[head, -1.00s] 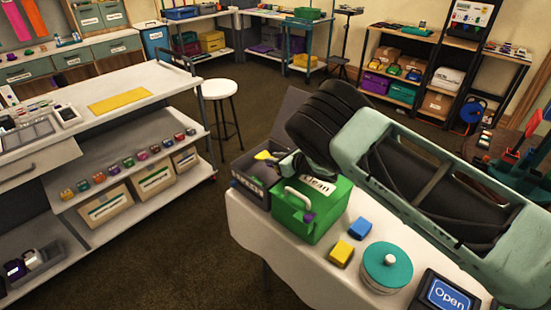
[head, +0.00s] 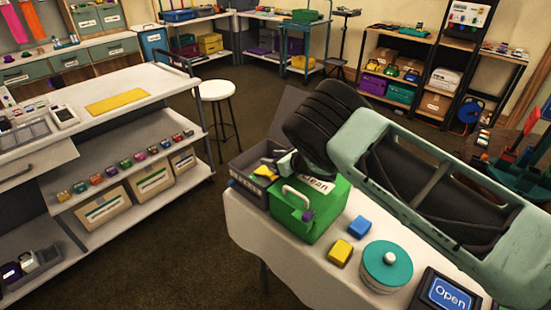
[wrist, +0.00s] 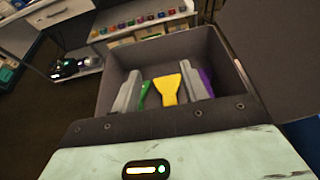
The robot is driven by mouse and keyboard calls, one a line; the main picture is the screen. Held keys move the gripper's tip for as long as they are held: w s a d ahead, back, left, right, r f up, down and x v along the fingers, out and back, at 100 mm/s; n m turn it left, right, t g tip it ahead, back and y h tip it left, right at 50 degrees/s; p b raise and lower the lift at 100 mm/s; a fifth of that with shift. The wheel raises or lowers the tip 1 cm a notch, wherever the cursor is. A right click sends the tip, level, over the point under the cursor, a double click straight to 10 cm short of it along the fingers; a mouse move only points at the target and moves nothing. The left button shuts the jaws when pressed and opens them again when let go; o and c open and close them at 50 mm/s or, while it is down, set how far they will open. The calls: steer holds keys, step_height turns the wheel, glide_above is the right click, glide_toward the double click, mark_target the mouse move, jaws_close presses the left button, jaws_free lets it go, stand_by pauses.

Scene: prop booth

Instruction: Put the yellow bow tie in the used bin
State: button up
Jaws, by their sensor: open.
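The yellow bow tie (wrist: 169,88) shows between my fingers in the wrist view, inside the outline of the grey bin. In the head view a bit of it (head: 266,170) shows at the grey bin's opening, partly hidden by my gripper. My gripper (wrist: 163,90) is open, its two grey fingers pointing down into the bin, one on each side of the tie. I cannot tell whether the right finger touches it. The grey bin (head: 246,190), its label too small to read surely, stands with its lid (head: 289,112) raised, left of the green "Clean" bin (head: 325,209).
A green piece (wrist: 145,92) and a purple piece (wrist: 206,80) also show in the grey bin. Blue (head: 360,226) and yellow (head: 341,252) blocks, a teal-lidded pot (head: 387,265) and an "Open" sign (head: 447,294) share the white table. A white stool (head: 215,91) stands behind.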

steer(key=shift+s+f+p, duration=0.25)
steer(key=shift+f+p, duration=0.15)
steer(key=shift+p, duration=0.1)
steer(key=b+v, duration=0.1)
steer(key=v, duration=0.3)
steer(key=b+v, duration=0.1)
steer(key=v, duration=0.3)
steer(key=r+b+v, duration=0.1)
steer(key=v, duration=0.3)
steer(key=shift+w, duration=0.25)
steer(key=shift+w+d+r+m+t+h, duration=0.1)
steer(key=shift+r+m+t+h, duration=0.1)
steer(key=shift+m, duration=0.4)
steer(key=shift+w+d+r+m+t+h, duration=0.1)
steer(key=shift+r+m+h, duration=0.15)
steer(key=shift+m, duration=0.35)
steer(key=s+d+r+m+g+h, duration=0.1)
steer(key=s+r+m, duration=0.4)
steer(key=s+m, duration=0.6)
steer(key=s+d+r+m+g+h, duration=0.1)
steer(key=s+r+m+g+h, duration=0.3)
steer(key=s+m, duration=0.8)
steer(key=s+d+r+m+g+h, duration=0.1)
steer(key=s+r+m+g+h, duration=0.2)
steer(key=s+m, duration=0.9)
steer(key=s+r+g, duration=0.2)
steer(key=s+r, duration=0.1)
steer(key=s, duration=0.2)
steer(key=shift+r, duration=0.2)
steer(key=shift+w, duration=0.1)
